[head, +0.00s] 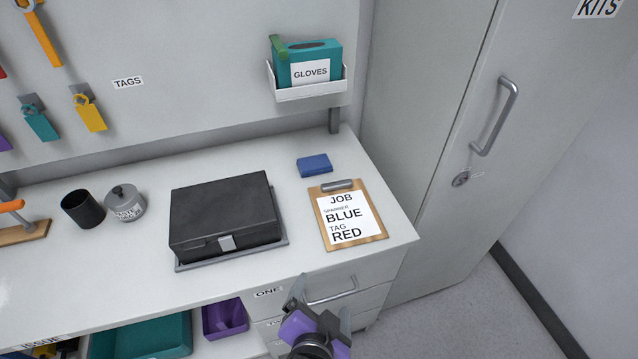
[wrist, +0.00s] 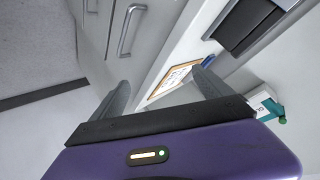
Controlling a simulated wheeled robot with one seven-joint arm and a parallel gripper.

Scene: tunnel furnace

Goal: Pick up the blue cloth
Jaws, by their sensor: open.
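The blue cloth (head: 314,165) is a small folded block lying on the white worktop, near its back edge, just behind the clipboard. In the wrist view a small bit of blue (wrist: 209,60) shows beside the clipboard, partly hidden by a finger. My gripper (head: 322,293) is open and empty. It is in front of the bench by the drawer fronts, well short of the cloth. In the wrist view its two fingers (wrist: 158,92) stand apart with nothing between them but the view of the bench.
The clipboard (head: 352,215) lies at the worktop's right front. A black case (head: 225,215) on a grey tray is left of the cloth. A glove box (head: 308,67) sits in a wall holder above. A grey cabinet (head: 430,120) stands right of the bench.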

